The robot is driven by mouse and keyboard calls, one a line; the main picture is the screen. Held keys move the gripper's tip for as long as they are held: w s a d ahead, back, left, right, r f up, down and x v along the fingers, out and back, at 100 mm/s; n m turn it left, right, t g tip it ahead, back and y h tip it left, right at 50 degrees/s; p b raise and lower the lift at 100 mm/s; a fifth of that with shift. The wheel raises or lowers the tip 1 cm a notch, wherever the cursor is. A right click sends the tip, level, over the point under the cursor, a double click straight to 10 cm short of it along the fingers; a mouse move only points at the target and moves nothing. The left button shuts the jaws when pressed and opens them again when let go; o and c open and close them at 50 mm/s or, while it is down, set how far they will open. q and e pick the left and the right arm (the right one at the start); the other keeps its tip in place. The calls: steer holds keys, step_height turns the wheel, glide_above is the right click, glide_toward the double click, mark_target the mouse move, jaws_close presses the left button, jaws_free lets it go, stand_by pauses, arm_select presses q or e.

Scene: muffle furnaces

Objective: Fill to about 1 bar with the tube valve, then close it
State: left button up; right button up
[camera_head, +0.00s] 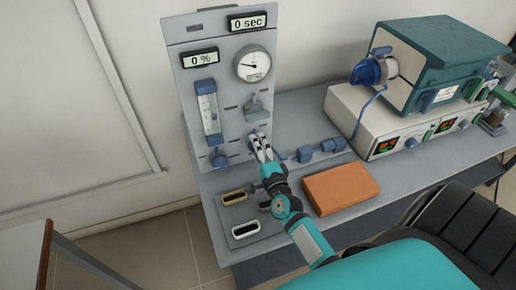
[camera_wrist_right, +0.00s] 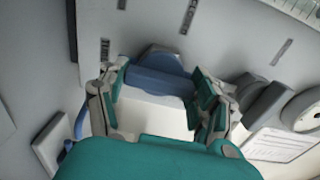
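The control panel (camera_head: 231,110) stands upright at the back of the bench. Its round gauge (camera_head: 253,65) has a dark needle pointing left; the scale is too small to read. My right gripper (camera_head: 260,147) is at the panel's lower right, under a grey valve (camera_head: 254,105). In the wrist view, my right gripper (camera_wrist_right: 158,92) has its fingers apart, one on each side of a blue handle (camera_wrist_right: 158,77). I cannot tell whether they touch it. In the head view the gripper hides this handle. My left gripper is not in view.
A flowmeter (camera_head: 208,109) and a blue knob (camera_head: 219,159) are left on the panel. Displays read "0 sec" and "0 %". Blue fittings (camera_head: 318,149) and an orange block (camera_head: 341,188) lie right of my arm. A teal furnace (camera_head: 440,62) stands at right.

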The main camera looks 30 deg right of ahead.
steer(key=o, duration=0.4)
steer(key=v, duration=1.2)
stand_by(0.3)
